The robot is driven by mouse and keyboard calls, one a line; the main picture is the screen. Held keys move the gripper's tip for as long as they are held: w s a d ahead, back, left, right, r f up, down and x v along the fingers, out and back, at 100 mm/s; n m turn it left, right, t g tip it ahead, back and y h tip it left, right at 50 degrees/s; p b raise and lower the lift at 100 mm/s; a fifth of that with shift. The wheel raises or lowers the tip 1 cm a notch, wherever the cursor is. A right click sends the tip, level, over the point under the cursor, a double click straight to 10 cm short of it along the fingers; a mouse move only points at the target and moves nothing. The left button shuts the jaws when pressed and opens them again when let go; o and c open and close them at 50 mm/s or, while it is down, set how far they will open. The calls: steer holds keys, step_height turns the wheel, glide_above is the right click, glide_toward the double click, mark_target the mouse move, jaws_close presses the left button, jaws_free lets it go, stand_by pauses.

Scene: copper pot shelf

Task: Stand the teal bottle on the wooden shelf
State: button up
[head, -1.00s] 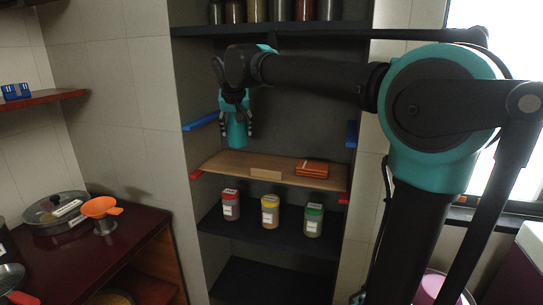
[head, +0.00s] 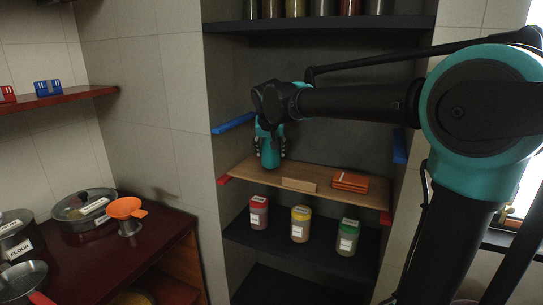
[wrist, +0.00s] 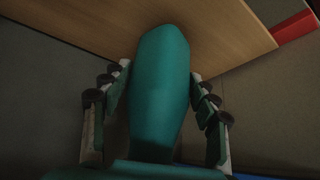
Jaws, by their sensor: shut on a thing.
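The teal bottle (head: 270,152) is upright in my gripper (head: 270,146) at the left part of the wooden shelf (head: 330,188). My gripper is shut on the bottle, with a finger on each side of it. In the wrist view the bottle (wrist: 160,90) fills the middle, between the dark fingers, and its far end lies against the view of the wooden board (wrist: 225,35). I cannot tell whether its base touches the shelf. The bottle's top is hidden by my gripper.
An orange-red stack (head: 350,182) lies on the shelf's right part. A small wooden block (head: 299,185) is at its front edge. Blue brackets (head: 233,123) are above at the sides. Several jars stand on the dark shelf below. The shelf's middle is clear.

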steer(key=shift+f, duration=0.8)
steer(key=shift+f, duration=0.1)
steer(key=o, duration=1.2)
steer(key=v, duration=1.2)
